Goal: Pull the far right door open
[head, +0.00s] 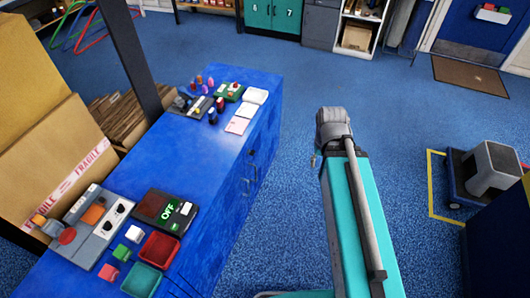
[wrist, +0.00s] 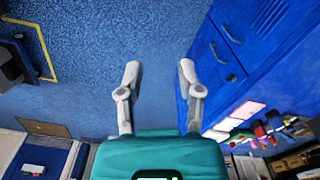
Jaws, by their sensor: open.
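A blue cabinet (head: 225,85) stands left of my arm in the head view, its front face steeply foreshortened. Dark handles (head: 250,170) show on that front, and its doors look closed. In the wrist view the blue cabinet front (wrist: 203,75) fills the right side, with door seams and a dark handle (wrist: 214,51). My gripper (wrist: 159,72) is open and empty, its two fingers pointing up in the wrist view. The right finger appears close to the cabinet front in the picture, but I cannot tell the gap. No finger is on a handle. The head view does not show the fingers.
The cabinet top carries a control panel (head: 90,222), an OFF box (head: 165,211) and small trays. Cartons (head: 50,135) stand left. Blue floor (head: 375,105) beyond my arm is clear.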

